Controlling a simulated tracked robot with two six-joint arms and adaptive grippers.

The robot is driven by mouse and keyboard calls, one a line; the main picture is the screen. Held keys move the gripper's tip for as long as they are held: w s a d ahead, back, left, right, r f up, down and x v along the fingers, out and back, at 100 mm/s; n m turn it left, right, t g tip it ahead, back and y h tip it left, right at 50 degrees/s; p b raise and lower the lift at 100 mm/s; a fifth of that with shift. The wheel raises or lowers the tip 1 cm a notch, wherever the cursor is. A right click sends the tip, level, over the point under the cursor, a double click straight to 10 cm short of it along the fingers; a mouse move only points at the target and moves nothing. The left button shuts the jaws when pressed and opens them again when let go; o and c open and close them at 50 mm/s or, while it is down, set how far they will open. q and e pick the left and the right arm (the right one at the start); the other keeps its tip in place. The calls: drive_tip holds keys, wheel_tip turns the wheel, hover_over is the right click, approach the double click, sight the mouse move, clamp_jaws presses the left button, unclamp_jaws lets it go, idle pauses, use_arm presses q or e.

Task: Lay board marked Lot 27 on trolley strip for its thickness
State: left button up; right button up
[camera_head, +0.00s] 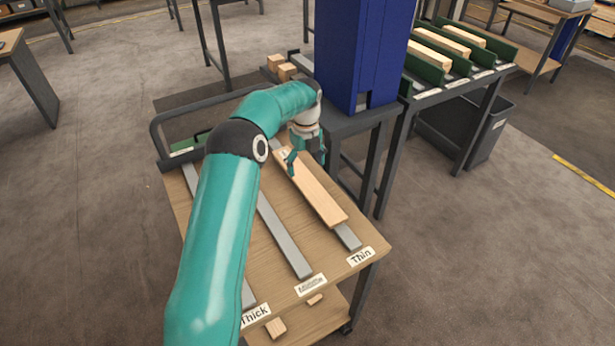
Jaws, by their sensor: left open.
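A pale wooden board (322,198) lies lengthwise on the trolley strip beside the label "Thin" (360,256). The near end of that grey strip (349,238) shows past the board. I cannot read any lot mark on the board. My left gripper (306,166) is open at the board's far end, with its fingers on either side of it. I cannot tell whether they touch it. The middle strip (285,236) is bare where it shows. The strip by the label "Thick" (255,315) is mostly hidden by my left arm. My right gripper is out of view.
The trolley top (330,262) has a dark rail (165,120) at its far left. A blue column (362,50) stands close behind the board. To its right, a rack (455,75) holds several boards between green dividers. Small wood blocks (287,71) lie behind the trolley.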

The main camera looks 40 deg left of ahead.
sight(306, 181)
use_arm(q)
wheel_tip(306, 181, up, 7)
idle(0.3)
drive_tip(key=shift+f, duration=0.1)
idle(0.4)
